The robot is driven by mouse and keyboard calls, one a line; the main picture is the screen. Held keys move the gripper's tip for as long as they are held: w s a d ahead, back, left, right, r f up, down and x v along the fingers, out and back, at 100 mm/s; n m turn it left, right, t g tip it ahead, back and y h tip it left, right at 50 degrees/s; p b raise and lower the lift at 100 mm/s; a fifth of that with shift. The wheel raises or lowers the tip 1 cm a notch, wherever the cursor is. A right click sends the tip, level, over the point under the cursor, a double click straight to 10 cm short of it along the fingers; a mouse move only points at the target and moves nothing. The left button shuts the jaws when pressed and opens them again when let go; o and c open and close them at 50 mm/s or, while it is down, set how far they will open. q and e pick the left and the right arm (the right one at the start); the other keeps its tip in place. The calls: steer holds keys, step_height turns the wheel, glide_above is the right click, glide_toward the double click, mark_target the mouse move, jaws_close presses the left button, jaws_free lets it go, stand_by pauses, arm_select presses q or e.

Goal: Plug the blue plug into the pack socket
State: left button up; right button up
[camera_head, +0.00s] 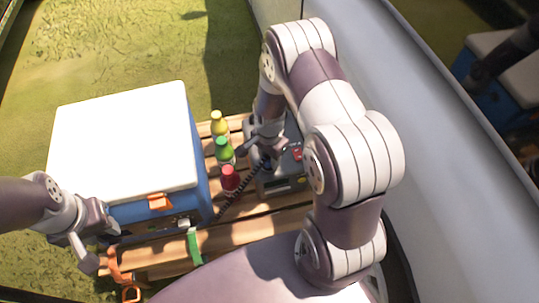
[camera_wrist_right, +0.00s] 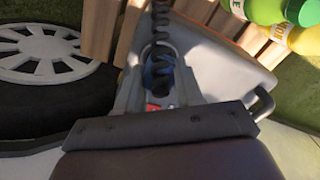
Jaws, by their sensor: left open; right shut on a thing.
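The grey pack (camera_head: 285,182) stands on the wooden slats, right of the bottles. My right gripper (camera_head: 262,150) is over the pack's left part. In the right wrist view my right gripper (camera_wrist_right: 155,88) is shut on the blue plug (camera_wrist_right: 158,68), with a black coiled cable (camera_wrist_right: 160,28) running from it. The plug is close over the pack's grey surface (camera_wrist_right: 205,65); I cannot tell whether they touch. The socket is hidden behind the gripper and plug. My left gripper (camera_head: 88,240) is open and empty at the cooler's front left.
A blue cooler with a white lid (camera_head: 125,135) fills the left. A white vehicle side (camera_head: 440,140) bounds the right.

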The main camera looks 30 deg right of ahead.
stand_by(0.3)
steer(key=shift+f, duration=0.65)
stand_by(0.3)
steer(key=o, duration=1.1)
steer(key=shift+c, duration=0.2)
steer(key=shift+r, duration=0.1)
step_height(320, 180, up, 11)
steer(key=p, duration=0.3)
steer(key=shift+r, duration=0.8)
